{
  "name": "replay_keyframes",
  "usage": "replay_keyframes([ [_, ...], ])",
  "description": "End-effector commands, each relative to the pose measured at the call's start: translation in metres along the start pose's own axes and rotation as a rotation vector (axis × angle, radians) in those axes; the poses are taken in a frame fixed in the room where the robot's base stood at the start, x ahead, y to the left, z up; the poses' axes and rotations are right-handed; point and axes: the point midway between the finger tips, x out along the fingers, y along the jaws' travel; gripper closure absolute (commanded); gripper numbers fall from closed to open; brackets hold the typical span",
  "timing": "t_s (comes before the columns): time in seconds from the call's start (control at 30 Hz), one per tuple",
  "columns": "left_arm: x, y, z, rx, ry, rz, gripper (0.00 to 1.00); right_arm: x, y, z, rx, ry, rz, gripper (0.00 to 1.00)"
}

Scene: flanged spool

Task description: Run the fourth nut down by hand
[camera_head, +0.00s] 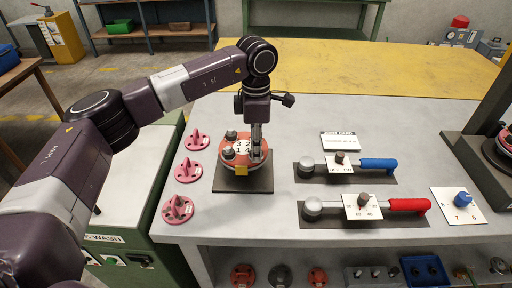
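The flanged spool (243,161) is orange-red, with a white face plate marked 3, 2, 1, 4, and stands on a dark square base plate (245,184). Two dark nuts or stud ends show on its left side, an upper one (231,135) and a lower one (228,153). My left gripper (256,156) points straight down over the spool's right side, by the 4. Its fingers look close together and hide what is under them, so I cannot tell whether they hold a nut. My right gripper is out of view.
Three pink flanged pieces (188,171) stand left of the spool. A blue-handled wrench (378,164) and a red-handled wrench (408,205) lie on dark mats at right. A blue knob (462,198) sits on a white card. A dark stand (478,160) is at the right edge.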

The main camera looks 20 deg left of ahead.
Motion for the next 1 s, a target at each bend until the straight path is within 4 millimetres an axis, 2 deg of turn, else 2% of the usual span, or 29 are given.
replay_keyframes([
  [0.1,0.0,0.0,0.0,-0.001,0.0,0.0,0.59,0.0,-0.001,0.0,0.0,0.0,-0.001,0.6],
  [0.33,0.0,0.0,0.0,-0.001,0.0,0.0,0.59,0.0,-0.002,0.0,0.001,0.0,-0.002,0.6],
  [0.47,-0.008,0.0,0.0,-0.001,0.0,0.001,0.59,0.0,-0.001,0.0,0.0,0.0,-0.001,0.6],
  [0.57,-0.024,0.001,0.001,-0.001,-0.002,0.004,0.59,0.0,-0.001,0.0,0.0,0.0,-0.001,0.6],
  [0.8,-0.076,0.001,0.0,-0.001,-0.001,0.003,0.59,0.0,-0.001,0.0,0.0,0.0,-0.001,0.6],
  [1.0,-0.108,0.001,0.001,-0.001,-0.001,0.001,0.59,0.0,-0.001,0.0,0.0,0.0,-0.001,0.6],
])
